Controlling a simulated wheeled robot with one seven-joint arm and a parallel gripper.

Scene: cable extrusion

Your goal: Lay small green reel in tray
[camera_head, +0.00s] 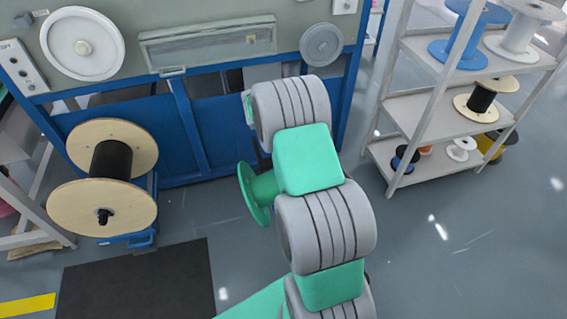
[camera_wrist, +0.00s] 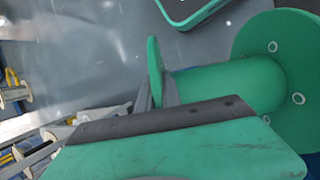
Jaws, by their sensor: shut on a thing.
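The small green reel (camera_wrist: 225,85) fills the right of the wrist view. Its broad flange is at the right, its thinner flange at the left, and its core lies between. My gripper (camera_wrist: 170,90) is shut on the reel, with dark grey fingers at the core near the left flange. The exact contact is partly hidden by the dark bar in front. In the head view one green flange (camera_head: 254,194) and part of the core stick out left of my arm, above the floor. A rounded green rim (camera_wrist: 190,20) shows at the top of the wrist view; I cannot tell whether it is the tray.
A blue-framed machine (camera_head: 215,125) stands behind my arm. A large wooden reel with black cable (camera_head: 110,160) is at left. A grey shelf rack (camera_head: 425,110) with several reels stands at right. A dark mat (camera_head: 140,283) lies lower left. Floor between arm and rack is clear.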

